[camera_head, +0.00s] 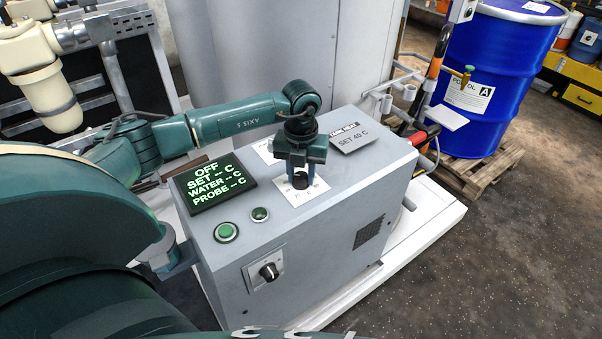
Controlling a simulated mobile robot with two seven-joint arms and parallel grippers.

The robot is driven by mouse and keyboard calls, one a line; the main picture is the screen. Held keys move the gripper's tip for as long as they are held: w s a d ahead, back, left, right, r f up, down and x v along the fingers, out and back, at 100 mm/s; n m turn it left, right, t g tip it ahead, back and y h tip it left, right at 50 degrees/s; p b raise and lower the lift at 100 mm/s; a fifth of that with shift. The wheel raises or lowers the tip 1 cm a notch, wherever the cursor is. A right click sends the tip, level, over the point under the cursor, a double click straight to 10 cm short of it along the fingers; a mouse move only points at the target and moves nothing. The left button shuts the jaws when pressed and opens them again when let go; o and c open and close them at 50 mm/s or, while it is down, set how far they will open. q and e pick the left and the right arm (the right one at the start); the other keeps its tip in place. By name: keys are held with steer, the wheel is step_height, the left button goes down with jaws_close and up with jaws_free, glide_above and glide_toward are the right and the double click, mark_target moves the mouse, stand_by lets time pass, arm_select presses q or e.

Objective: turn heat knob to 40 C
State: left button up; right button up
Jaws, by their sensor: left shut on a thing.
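The heat knob (300,181) is a small black knob on a white scale plate (311,192) on top of the grey heater cabinet (330,225). My left gripper (301,170) points straight down over it, shut on the knob. The fingers and wrist hide part of the knob and the scale, so its pointer angle cannot be read. The black display (213,181) reads OFF, with dashes for SET, WATER and PROBE. My right gripper is not in view.
Two green round buttons (226,232) sit in front of the display. A black rotary switch (268,271) is on the cabinet's front face. A blue drum (495,80) stands on a wooden pallet (470,172) at the right. Open floor lies at the lower right.

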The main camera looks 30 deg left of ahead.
mark_target(302, 176)
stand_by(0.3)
arm_select(q)
steer(key=o, duration=1)
steer(key=shift+c, duration=0.2)
steer(key=shift+r, duration=0.1)
step_height(302, 176, up, 13)
steer(key=b, duration=0.1)
steer(key=shift+d, duration=0.1)
